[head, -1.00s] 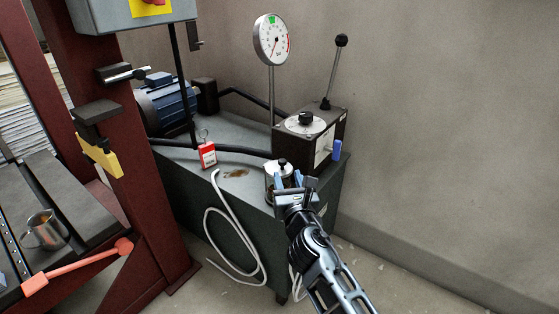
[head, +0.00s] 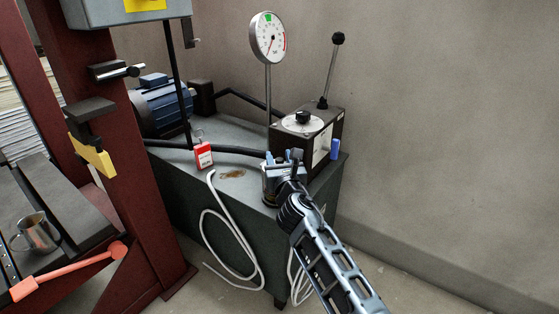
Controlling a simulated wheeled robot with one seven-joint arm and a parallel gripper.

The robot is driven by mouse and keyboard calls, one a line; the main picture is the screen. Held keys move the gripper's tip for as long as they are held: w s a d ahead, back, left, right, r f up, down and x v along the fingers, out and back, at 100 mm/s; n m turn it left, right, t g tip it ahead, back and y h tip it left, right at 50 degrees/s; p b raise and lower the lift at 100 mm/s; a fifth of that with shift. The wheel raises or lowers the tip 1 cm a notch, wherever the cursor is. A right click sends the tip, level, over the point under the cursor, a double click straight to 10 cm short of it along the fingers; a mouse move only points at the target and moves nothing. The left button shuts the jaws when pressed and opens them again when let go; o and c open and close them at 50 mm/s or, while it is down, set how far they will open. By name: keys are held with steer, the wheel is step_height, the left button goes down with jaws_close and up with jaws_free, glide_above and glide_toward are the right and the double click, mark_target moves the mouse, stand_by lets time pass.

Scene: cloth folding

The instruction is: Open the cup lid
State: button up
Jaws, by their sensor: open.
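The lidded cup (head: 268,192) is a small clear and metallic vessel standing upright on the front corner of the green cabinet top. My gripper (head: 282,158) is open, with its two light blue fingertips pointing away at the height of the cup's top, one on each side of the lid area. The lid and its black knob are mostly hidden behind my gripper. I cannot tell whether the fingers touch the lid.
A black control box (head: 308,140) with a lever stands close behind the cup. A pressure gauge (head: 268,38) rises behind it. A metal mug (head: 38,233) sits on the press at left.

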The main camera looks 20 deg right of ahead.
steer(key=shift+c, duration=0.2)
jaws_close()
steer(key=shift+r+p, duration=0.2)
steer(key=shift+p, duration=0.2)
